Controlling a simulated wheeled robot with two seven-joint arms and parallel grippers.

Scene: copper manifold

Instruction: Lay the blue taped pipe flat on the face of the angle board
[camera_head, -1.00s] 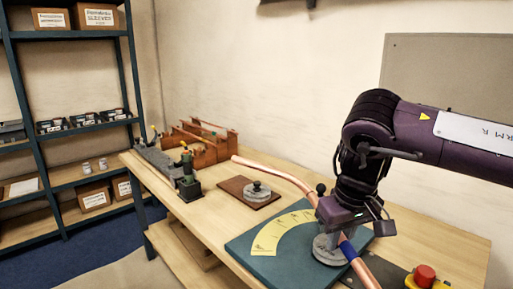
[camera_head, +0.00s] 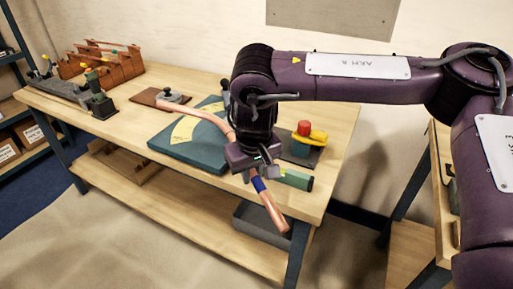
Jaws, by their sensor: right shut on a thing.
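My right gripper (camera_head: 252,170) is shut on the blue taped pipe (camera_head: 270,205), a bent copper tube with a blue tape band just below the jaws. The pipe's upper part (camera_head: 202,116) passes over the yellow scale of the teal angle board (camera_head: 206,156). Its lower end sticks out past the table's front edge. The gripper is at the board's right side and hides part of it. I cannot tell the gap between pipe and board. My left gripper is not in view.
Right of the board are a red button on a yellow body (camera_head: 304,130) and a green cylinder (camera_head: 296,180). A brown plate with a grey disc (camera_head: 170,97) sits left of the board. A wooden rack (camera_head: 105,64) and green-black fixture (camera_head: 98,103) stand farther left. The table's front strip is clear.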

